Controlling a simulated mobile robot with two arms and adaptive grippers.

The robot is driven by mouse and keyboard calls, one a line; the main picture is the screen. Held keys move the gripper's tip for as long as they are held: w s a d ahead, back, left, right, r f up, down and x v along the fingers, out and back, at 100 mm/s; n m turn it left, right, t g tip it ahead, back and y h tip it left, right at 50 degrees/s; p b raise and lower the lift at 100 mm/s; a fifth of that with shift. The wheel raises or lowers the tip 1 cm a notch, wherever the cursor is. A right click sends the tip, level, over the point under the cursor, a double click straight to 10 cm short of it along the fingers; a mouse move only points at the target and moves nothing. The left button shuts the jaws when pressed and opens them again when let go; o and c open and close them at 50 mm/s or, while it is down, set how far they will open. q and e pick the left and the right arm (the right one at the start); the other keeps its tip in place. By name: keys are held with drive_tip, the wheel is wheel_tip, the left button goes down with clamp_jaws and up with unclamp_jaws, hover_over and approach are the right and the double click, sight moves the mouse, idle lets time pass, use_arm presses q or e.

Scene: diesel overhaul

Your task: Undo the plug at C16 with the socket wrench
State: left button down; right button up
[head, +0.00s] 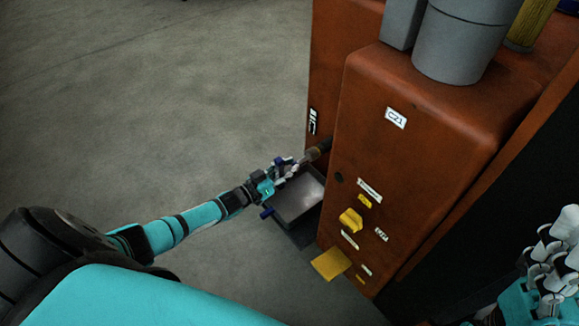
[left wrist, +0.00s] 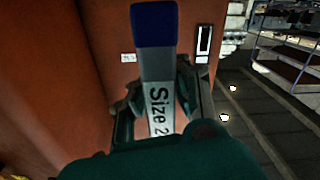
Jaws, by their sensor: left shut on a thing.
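My left gripper (head: 287,168) is shut on the socket wrench, beside the left face of the orange engine. In the left wrist view the wrench (left wrist: 155,70) is a grey bar with a dark blue end and "Size 2" printed on it, between the fingers of the left gripper (left wrist: 157,105). A brownish, dark-tipped cylinder (head: 315,153) reaches from the gripper to the engine side; I cannot tell where wrench ends and plug begins. No label reading C16 is legible. My right gripper (head: 552,250) is at the right edge, its fingers partly cut off.
A grey tray (head: 299,198) lies below my left gripper. The floor (head: 150,110) at left is clear.

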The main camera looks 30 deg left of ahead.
use_arm(q)
drive_tip(key=shift+n, duration=1.1)
drive_tip(key=shift+s+r, duration=0.1)
